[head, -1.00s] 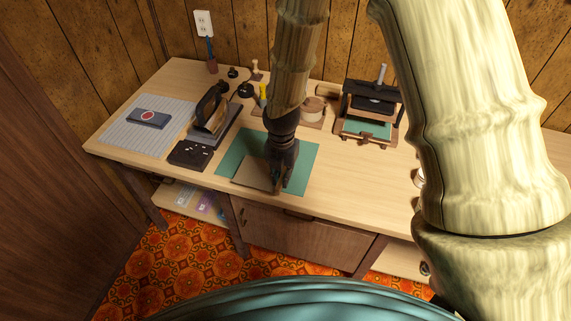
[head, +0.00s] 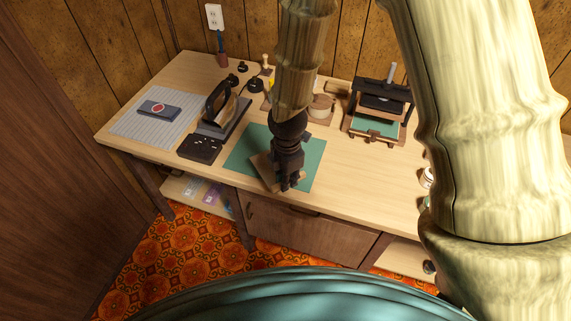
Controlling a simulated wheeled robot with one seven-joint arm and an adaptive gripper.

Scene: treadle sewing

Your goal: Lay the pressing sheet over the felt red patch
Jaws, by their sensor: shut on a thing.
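The felt red patch (head: 158,107) is a small red round on a folded blue-grey cloth (head: 149,113), which lies on the striped pad at the left of the table. My gripper (head: 287,184) is over the green mat, right of the pad, pointing down. It is shut on a tan sheet, the pressing sheet (head: 263,171), which sticks out from its left side. The arm and gripper hide much of the sheet, and I cannot tell whether it touches the mat.
A clothes iron (head: 217,104) on its stand and a dark tray (head: 200,147) lie between the mat (head: 315,162) and the striped pad (head: 130,131). A press (head: 379,106) stands at the right. The table's front right is bare.

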